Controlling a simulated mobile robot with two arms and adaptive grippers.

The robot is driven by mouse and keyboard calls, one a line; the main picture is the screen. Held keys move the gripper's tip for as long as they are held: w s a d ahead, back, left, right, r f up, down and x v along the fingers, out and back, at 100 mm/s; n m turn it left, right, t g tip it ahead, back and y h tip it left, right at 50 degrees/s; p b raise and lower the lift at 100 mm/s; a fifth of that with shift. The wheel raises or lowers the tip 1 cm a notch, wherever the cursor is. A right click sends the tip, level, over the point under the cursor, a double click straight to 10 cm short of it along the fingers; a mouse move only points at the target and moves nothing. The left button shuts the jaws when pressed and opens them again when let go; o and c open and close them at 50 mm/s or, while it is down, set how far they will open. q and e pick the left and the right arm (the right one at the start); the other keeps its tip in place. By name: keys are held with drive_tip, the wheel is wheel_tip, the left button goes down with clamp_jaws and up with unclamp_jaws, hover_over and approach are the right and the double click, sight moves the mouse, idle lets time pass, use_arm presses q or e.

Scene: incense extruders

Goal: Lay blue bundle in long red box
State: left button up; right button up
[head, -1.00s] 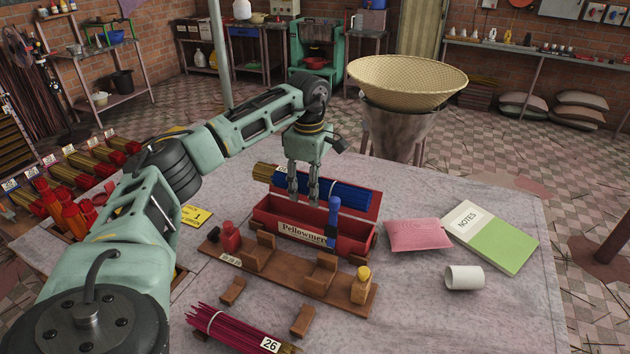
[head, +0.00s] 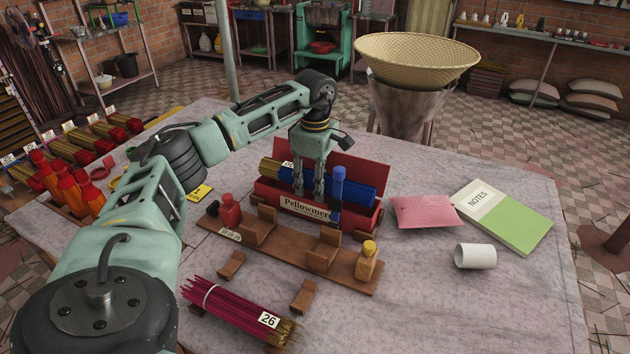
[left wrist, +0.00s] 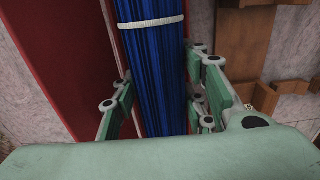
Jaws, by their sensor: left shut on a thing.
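The blue bundle (head: 355,190) has tan ends at its left and a white number tag. My left gripper (head: 308,194) is shut on it from above, near its middle. The long red box (head: 360,223) has an open lid behind and a "Pellowmere" label in front. The bundle lies lengthwise along its opening, low between lid and front wall; I cannot tell whether it touches the floor. In the left wrist view the blue bundle (left wrist: 150,70), with a white band, runs between the fingers, beside the red box (left wrist: 55,50). My right gripper is not in view.
A blue-handled tool (head: 338,186) stands upright at the box's front. A wooden rack (head: 285,258) with red and yellow-capped bottles lies in front. A magenta bundle (head: 235,305) lies nearer. A pink pouch (head: 427,212), a notebook (head: 505,215) and a white cup (head: 475,256) are right.

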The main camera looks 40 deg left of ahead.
use_arm(q)
drive_tip(key=shift+r, duration=0.1)
drive_tip(key=o, duration=0.9)
wheel_tip(320, 180, up, 8)
drive_tip(key=p, duration=0.7)
idle(0.3)
idle(0.5)
